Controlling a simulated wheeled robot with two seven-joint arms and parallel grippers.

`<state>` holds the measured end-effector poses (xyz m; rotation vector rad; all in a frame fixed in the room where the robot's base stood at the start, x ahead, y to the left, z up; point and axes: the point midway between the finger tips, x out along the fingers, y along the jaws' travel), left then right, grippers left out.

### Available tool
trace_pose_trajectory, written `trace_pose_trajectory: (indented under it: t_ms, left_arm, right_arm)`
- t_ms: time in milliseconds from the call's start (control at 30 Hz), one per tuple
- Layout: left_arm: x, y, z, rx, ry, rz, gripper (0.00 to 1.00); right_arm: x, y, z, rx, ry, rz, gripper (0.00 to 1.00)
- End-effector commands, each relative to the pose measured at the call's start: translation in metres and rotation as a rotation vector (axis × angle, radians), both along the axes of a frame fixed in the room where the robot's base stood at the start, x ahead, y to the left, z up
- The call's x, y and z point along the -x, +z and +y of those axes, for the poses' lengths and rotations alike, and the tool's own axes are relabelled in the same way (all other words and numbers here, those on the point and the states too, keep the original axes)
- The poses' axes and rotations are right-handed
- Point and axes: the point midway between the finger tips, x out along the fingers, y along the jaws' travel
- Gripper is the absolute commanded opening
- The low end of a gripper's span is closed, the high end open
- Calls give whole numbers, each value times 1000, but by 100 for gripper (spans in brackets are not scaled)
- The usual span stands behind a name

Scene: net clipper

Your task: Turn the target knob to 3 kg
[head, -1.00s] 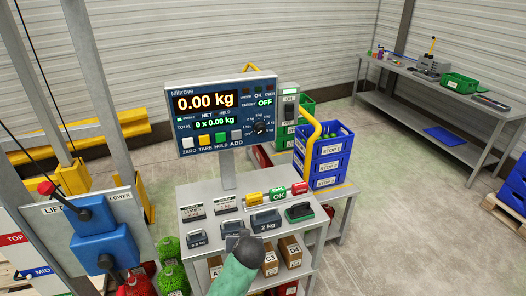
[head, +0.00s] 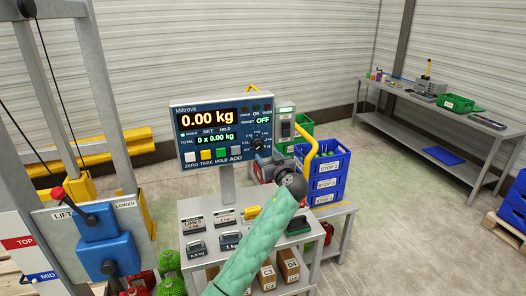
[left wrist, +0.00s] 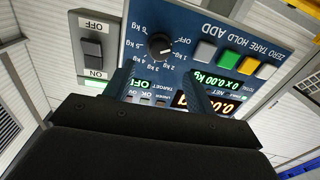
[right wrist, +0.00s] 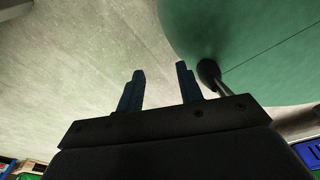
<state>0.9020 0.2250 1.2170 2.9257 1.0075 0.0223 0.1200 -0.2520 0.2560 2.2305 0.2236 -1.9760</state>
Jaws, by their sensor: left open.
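The black target knob (head: 258,145) is at the lower right of the blue scale panel (head: 185,145). The panel reads 0.00 kg and its target display reads OFF. In the left wrist view the knob (left wrist: 160,45) appears upside down with its ring of kg labels; I cannot read its pointer surely. My left gripper (head: 263,164) is just below the knob in the head view. In the left wrist view its two fingers (left wrist: 158,82) are apart, with the knob beyond and between them, not gripped. My right gripper (right wrist: 160,80) is open and empty, away from the panel.
An ON/OFF switch box (left wrist: 92,48) is beside the panel. Coloured buttons (head: 213,154) line the panel's lower edge. Weights (head: 230,241) stand on the grey table below. Blue crates (head: 325,183) are to the right.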

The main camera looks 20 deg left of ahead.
Motion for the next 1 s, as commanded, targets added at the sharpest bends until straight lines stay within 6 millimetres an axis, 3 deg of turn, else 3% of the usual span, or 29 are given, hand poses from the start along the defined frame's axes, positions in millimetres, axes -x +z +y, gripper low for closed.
trace_pose_trajectory:
  t_ms: [167, 400, 700, 1000]
  left_arm:
    - [-7, 5, 4, -3, 1, -6, 56]
    - [-26, 8, 19, -5, 1, -5, 56]
    - [-55, 6, 41, -3, 0, -5, 56]
    - [-63, 3, 48, -1, 0, -5, 56]
  right_arm:
    - [12, 1, -2, 1, 0, 7, 36]
    - [44, 9, -8, 5, 1, 28, 36]
    - [42, 31, -8, 5, 1, 26, 36]
    - [42, 35, -8, 4, 1, 26, 36]
